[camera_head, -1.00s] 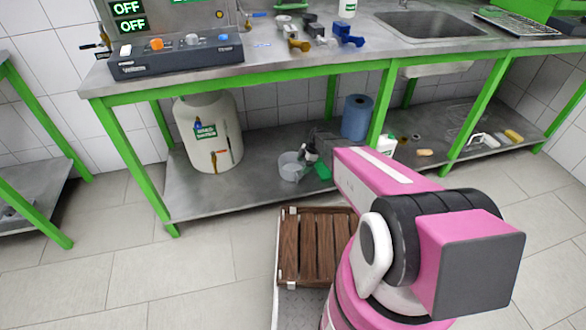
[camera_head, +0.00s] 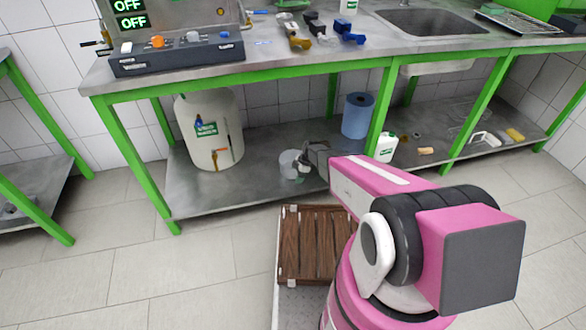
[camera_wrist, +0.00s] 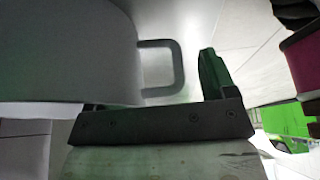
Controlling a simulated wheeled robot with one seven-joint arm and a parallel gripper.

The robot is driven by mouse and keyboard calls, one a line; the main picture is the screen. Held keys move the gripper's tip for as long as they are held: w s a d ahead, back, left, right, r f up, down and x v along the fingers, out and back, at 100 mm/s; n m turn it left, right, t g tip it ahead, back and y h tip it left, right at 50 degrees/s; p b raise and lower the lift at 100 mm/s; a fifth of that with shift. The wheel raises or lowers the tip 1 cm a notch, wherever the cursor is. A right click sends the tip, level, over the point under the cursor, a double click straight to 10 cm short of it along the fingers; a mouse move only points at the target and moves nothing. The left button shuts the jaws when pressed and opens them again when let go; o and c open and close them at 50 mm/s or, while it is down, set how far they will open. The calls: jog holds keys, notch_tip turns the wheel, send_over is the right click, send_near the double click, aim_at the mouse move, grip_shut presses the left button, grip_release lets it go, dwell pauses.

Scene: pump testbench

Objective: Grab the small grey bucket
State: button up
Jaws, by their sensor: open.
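The small grey bucket (camera_head: 287,162) stands on the lower shelf of the bench, left of my gripper (camera_head: 304,166). In the wrist view the bucket's pale wall (camera_wrist: 65,55) fills the upper left, very close. Its loop handle (camera_wrist: 176,68) sticks out to the right, in the space in front of my gripper (camera_wrist: 157,78). The right finger stands to the right of the handle with a gap between them. The other finger is hidden by the bucket; I cannot tell if it touches. My gripper is open and holds nothing.
A large white tank (camera_head: 210,135) stands left on the lower shelf (camera_head: 235,180). A blue paper roll (camera_head: 357,115) and a white bottle (camera_head: 386,148) stand right of the bucket. The tabletop edge (camera_head: 270,72) and green legs frame the space.

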jog(key=c, duration=1.1)
jog(key=shift+r, duration=0.1)
